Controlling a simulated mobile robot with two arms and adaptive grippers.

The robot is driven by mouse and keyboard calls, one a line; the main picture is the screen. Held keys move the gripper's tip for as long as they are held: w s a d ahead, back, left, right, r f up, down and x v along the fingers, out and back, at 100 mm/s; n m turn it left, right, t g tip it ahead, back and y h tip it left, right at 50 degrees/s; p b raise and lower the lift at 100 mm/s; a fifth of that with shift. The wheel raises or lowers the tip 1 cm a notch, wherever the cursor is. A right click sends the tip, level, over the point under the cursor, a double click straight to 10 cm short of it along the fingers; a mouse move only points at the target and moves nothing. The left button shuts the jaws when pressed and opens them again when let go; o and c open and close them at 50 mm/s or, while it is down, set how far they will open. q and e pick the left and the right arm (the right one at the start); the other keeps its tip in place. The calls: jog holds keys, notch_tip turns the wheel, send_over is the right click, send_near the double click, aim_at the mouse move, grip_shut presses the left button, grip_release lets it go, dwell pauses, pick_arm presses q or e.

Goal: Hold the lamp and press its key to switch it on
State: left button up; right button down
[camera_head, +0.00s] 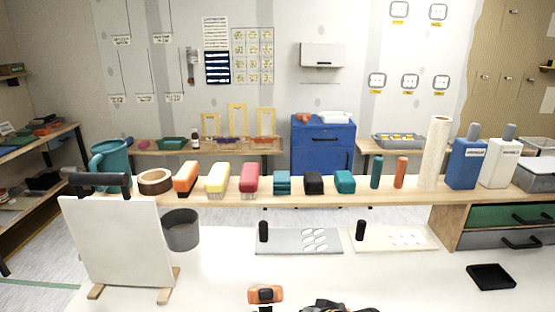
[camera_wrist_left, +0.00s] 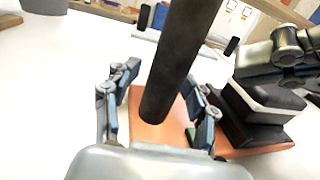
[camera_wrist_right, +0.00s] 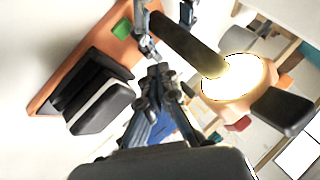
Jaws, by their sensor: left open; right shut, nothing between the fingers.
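The lamp shows in the right wrist view with an orange base (camera_wrist_right: 110,48), a dark stem (camera_wrist_right: 185,42) and a bright, glowing head (camera_wrist_right: 232,77). A green key (camera_wrist_right: 120,29) sits on the base. In the left wrist view the stem (camera_wrist_left: 180,60) stands between the spread fingers of my left gripper (camera_wrist_left: 158,100), just above the orange base (camera_wrist_left: 160,125). A bit of green shows beside one finger. My right gripper (camera_wrist_right: 162,80) is shut and empty, apart from the green key. In the head view an orange part (camera_head: 265,294) shows at the bottom edge.
A black and grey block (camera_wrist_right: 100,95) is at the lamp base. A white board on feet (camera_head: 118,240) stands at the left. A grey plate (camera_head: 285,242) and a cream plate (camera_head: 385,237) lie farther back. A black tray (camera_head: 490,277) is at the right. White table between is clear.

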pick_arm(q)
jog(key=s, duration=0.8)
jog(key=s+a, duration=0.1)
jog(key=s, duration=0.3)
jog(key=shift+a, duration=0.1)
